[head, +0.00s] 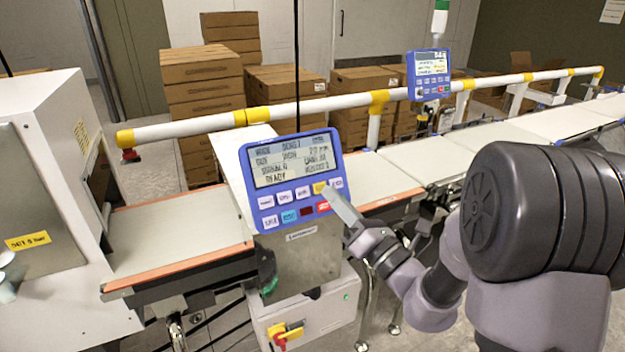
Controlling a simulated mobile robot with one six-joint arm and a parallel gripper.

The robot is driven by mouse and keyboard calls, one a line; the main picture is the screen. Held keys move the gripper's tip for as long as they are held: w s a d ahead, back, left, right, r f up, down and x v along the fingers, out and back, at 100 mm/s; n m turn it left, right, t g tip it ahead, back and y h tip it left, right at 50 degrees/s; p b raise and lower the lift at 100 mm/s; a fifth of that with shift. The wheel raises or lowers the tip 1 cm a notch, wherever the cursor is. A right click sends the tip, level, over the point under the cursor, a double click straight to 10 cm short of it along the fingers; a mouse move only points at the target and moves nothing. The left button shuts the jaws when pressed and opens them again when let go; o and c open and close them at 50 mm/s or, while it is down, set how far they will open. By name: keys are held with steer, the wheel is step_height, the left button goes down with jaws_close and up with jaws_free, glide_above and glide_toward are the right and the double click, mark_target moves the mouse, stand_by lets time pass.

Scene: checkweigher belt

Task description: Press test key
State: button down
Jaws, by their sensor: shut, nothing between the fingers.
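The blue control panel (246,160) stands in front of the belt in the head view, with a grey text display (290,158) above two rows of keys. The keys are white, with a yellow key (319,188), a cyan key (289,216) and red ones among them. Their labels are too blurred to read, so I cannot tell which is the test key. My gripper (335,198) is shut and empty, its tip at the right part of the key rows. It partly covers the keys there. I cannot tell whether the tip touches a key.
The conveyor belt (180,232) runs behind the panel, with a white and yellow guard rail (200,126) beyond it. A white machine housing (50,130) stands at left. A second blue panel (428,75) is farther back. Stacked cartons (203,95) stand behind the rail.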

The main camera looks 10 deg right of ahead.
mark_target(320, 188)
steer(key=shift+w+d+f+m+t+h, duration=0.15)
steer(key=shift+d+m+t+h, duration=0.15)
steer(key=shift+d+m+h, duration=0.2)
steer(key=shift+w+d+f+m+t+h, duration=0.15)
steer(key=shift+d+m+t+h, duration=0.25)
steer(key=shift+d, duration=0.2)
steer(key=shift+w+d+f+m+t+h, duration=0.1)
steer(key=shift+w+d+m+t+h, duration=0.1)
steer(key=shift+d+m+h, duration=0.3)
steer(key=w+a+f, duration=0.2)
steer(key=w+f, duration=0.2)
steer(key=w, duration=0.3)
steer(key=shift+w+a, duration=0.2)
steer(key=shift+w, duration=0.1)
stand_by(0.8)
steer(key=shift+w+a+f, duration=0.1)
steer(key=shift+w+f, duration=0.1)
steer(key=shift+w, duration=0.1)
steer(key=shift+w+a+f, duration=0.1)
steer(key=shift+w+f, duration=0.1)
steer(key=shift+w, duration=0.1)
stand_by(0.7)
steer(key=shift+s+d+r, duration=0.2)
steer(key=shift+s+r, duration=0.2)
steer(key=shift+s, duration=0.3)
